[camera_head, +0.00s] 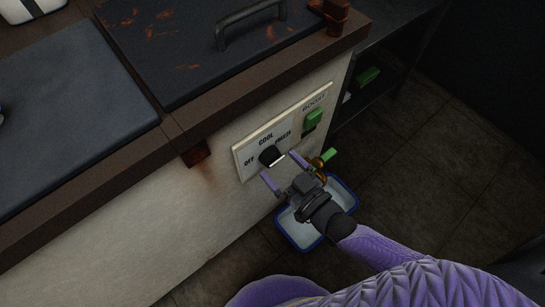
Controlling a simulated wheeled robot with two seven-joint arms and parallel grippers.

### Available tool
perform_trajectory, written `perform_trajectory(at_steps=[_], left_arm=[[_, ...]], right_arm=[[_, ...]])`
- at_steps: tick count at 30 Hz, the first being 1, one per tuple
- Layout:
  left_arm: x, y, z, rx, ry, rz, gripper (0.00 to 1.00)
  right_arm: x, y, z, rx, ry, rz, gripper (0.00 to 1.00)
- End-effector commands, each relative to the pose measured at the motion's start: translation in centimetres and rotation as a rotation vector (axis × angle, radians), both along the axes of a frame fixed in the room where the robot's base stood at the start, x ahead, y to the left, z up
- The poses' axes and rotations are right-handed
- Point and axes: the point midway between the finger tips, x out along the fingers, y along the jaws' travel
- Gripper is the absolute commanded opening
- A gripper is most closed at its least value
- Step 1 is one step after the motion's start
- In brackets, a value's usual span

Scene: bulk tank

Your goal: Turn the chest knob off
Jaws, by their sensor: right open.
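The chest (110,245) is a long white, rust-stained box with dark lids and a brown rim. A cream control panel (243,165) on its front wall is marked OFF, COOL, FREEZE and BOOST. The black knob (267,156) sits on the panel below the word COOL, with a pale pointer edge toward the lower right, roughly on the FREEZE side. My right gripper (281,170) is open, its two purple fingers just in front of the knob at its lower right. I cannot tell whether they touch it. My left gripper is not in view.
A green switch (313,119) is under BOOST on the same panel. A blue-rimmed tray (295,236) lies on the tiled floor below my right gripper, near a green and brass valve (325,158). A dark shelf (385,70) stands beyond the chest. Floor to the right is clear.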

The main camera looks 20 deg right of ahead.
Motion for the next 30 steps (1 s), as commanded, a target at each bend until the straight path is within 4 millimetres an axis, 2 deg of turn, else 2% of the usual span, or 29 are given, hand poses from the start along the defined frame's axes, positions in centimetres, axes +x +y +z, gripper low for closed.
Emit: perform_trajectory(at_steps=[5, 13, 26, 30], left_arm=[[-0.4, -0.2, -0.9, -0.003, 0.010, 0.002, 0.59], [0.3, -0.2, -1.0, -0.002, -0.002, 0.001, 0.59], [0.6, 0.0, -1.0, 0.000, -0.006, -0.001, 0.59], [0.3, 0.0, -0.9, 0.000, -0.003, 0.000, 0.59]], right_arm=[[2.1, 0.8, -0.2, 0.000, 0.000, 0.000, 1.00], [2.4, 0.8, 0.1, -0.001, -0.001, -0.001, 1.00], [2.3, 0.8, 0.0, -0.001, 0.000, -0.001, 0.10], [2.3, 0.8, 0.0, -0.006, -0.002, -0.001, 0.10]])
